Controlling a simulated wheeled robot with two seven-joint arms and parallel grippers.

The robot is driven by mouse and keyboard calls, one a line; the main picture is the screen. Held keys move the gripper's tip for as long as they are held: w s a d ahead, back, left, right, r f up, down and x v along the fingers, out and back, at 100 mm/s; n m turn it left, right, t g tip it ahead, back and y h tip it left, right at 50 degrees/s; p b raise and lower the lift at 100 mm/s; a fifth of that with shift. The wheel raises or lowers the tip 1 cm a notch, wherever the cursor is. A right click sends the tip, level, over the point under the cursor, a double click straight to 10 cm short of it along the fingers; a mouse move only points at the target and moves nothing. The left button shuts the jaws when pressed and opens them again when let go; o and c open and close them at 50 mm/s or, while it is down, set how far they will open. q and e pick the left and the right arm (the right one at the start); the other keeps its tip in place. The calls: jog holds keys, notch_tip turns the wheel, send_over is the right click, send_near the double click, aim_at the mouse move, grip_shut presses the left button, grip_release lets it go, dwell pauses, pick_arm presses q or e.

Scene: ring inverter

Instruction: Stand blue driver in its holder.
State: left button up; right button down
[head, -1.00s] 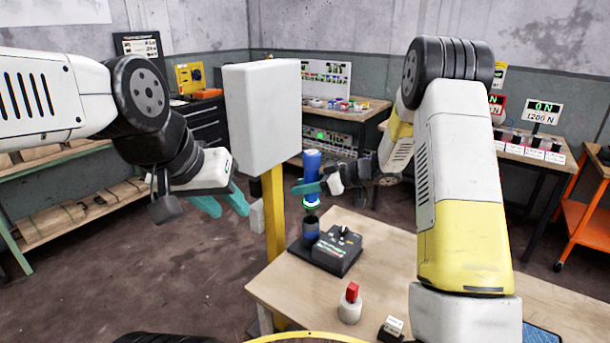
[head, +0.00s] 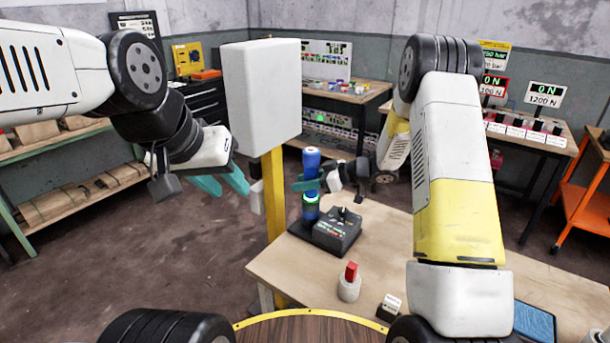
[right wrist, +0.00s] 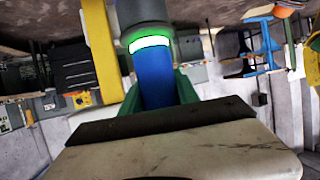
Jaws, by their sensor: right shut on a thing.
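The blue driver (head: 311,160) is upright at the table's far left corner, with a lit green ring near its lower part. My right gripper (head: 308,184) is shut on it; the right wrist view also shows the blue driver (right wrist: 158,80) between green fingers (right wrist: 150,105). The dark holder (head: 309,218) stands on the black base unit, directly under the driver. The driver's lower end meets or enters the holder's top; how deep it sits I cannot tell. My left gripper (head: 222,186) is in the air left of the yellow post, its fingers apart and empty.
A yellow post (head: 273,215) with a white box (head: 260,95) stands close left of the driver. The black unit (head: 338,232) with a knob adjoins the holder. A red-topped white cylinder (head: 349,283) and a small block (head: 389,307) stand nearer on the wooden table (head: 290,265).

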dwell(0.4)
jog(key=c, duration=0.8)
grip_release()
jog(key=shift+f, duration=0.1)
jog(key=shift+f, duration=0.1)
jog(key=shift+d, duration=0.15)
